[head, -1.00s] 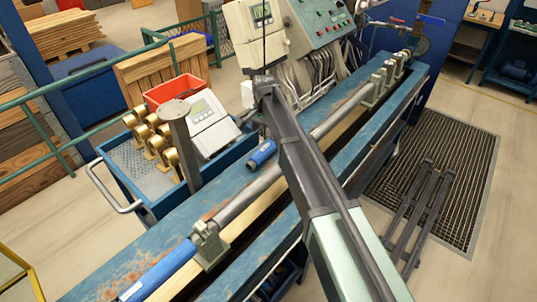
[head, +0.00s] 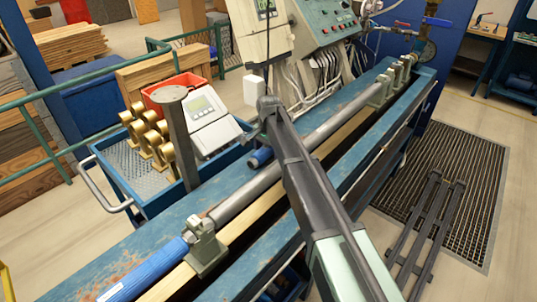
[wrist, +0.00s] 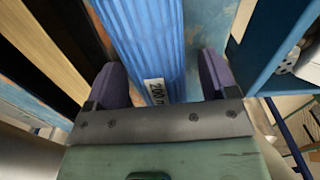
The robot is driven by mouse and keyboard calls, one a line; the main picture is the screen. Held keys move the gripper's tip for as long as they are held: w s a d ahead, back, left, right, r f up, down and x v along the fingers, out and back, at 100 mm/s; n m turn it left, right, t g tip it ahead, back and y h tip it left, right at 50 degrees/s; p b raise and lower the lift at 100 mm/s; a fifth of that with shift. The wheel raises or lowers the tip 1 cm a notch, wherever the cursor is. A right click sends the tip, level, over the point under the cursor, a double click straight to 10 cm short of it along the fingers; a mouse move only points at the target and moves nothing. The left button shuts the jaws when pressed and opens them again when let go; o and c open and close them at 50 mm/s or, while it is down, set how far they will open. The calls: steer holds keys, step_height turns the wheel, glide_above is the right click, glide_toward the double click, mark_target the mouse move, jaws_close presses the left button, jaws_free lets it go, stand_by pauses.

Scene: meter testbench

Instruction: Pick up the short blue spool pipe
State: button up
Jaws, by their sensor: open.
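The short blue spool pipe (head: 260,157) lies on the blue bench beside the long grey pipe, partly hidden behind my arm in the head view. In the wrist view a ribbed blue pipe (wrist: 150,40) with a white label reading about "200" runs between the two purple fingers of my gripper (wrist: 160,80). The fingers are open, one on each side of it, with a visible gap at the right finger. I cannot tell how far the fingertips reach down around it. In the head view the fingers are hard to make out.
A long grey pipe (head: 250,190) lies along the bench (head: 130,240), with another blue pipe (head: 145,270) at its near end. A blue cart (head: 110,185) with brass parts (head: 150,135) and a white meter box (head: 212,125) stands at left, behind a grey post (head: 180,140).

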steer(key=c, duration=1.4)
steer(key=shift+r, duration=0.1)
